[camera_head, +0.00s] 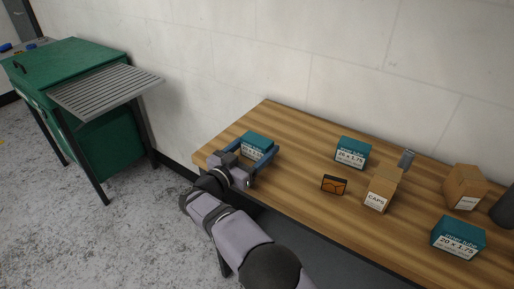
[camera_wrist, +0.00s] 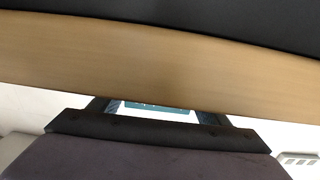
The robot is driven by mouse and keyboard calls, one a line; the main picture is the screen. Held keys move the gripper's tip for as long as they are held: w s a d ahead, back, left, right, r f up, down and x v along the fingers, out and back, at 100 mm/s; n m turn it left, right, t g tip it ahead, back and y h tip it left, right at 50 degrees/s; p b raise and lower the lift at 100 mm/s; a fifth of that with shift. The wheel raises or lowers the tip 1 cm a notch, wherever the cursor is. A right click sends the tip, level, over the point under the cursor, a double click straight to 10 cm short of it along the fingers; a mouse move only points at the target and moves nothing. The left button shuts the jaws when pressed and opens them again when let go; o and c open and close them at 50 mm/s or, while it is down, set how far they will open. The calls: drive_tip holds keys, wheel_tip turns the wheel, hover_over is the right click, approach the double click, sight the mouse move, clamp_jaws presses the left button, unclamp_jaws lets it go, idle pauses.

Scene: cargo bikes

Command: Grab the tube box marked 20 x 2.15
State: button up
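A teal and white tube box (camera_head: 259,139) stands at the left end of the wooden table; its label is partly hidden by my gripper, so I cannot read its size. My gripper (camera_head: 259,151) has its two blue fingers on either side of this box; I cannot tell whether they press on it. In the wrist view a strip of the box (camera_wrist: 157,106) shows between the fingers (camera_wrist: 157,111). Another teal box (camera_head: 352,152), marked 25 x 1.75, stands mid-table. A third teal box (camera_head: 458,237), marked 20 x 1.75, stands at the right.
The wooden table (camera_head: 300,140) runs along the wall. A small orange and black box (camera_head: 334,185), a cardboard CAPS box (camera_head: 381,191), another cardboard box (camera_head: 464,187), a grey item (camera_head: 406,158) and a dark cylinder (camera_head: 507,207) stand on it. A green cabinet (camera_head: 75,75) stands left.

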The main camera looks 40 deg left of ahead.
sight(257, 139)
drive_tip(key=c, duration=0.5)
drive_tip(key=shift+r, duration=0.15)
wheel_tip(257, 139, up, 10)
drive_tip(key=shift+f, duration=0.1)
